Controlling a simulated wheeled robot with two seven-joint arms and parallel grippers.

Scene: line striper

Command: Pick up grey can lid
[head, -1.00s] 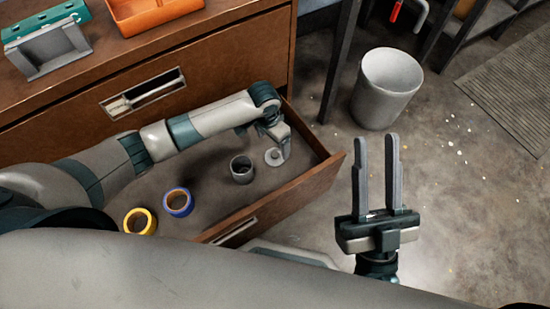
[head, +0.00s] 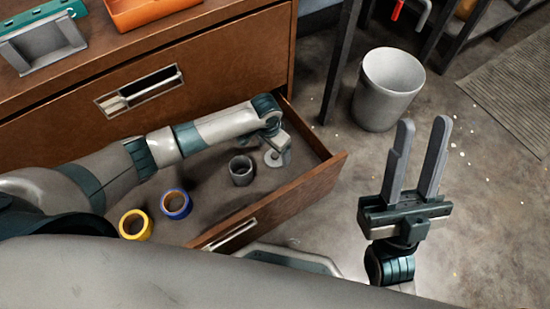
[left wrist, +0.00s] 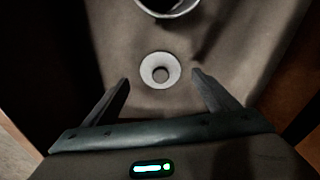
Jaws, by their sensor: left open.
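The grey can lid (head: 272,158) is a small light-grey disc with a round centre, lying on the drawer floor near its right end. In the left wrist view the lid (left wrist: 160,70) lies between and just beyond the fingertips. My left gripper (left wrist: 160,78) is open and empty above it. In the head view my left gripper (head: 280,155) reaches down into the drawer and partly covers the lid. The grey can (head: 241,171) stands open-topped just left of the lid, and its rim (left wrist: 168,12) shows at the top of the wrist view. My right gripper (head: 420,125) is open and empty, outside the drawer.
The open drawer (head: 300,196) has wooden walls close around the lid. A blue tape roll (head: 176,204) and a yellow tape roll (head: 135,225) lie to the left. A grey bin (head: 387,88) stands on the floor. An orange tray (head: 150,10) sits on the cabinet top.

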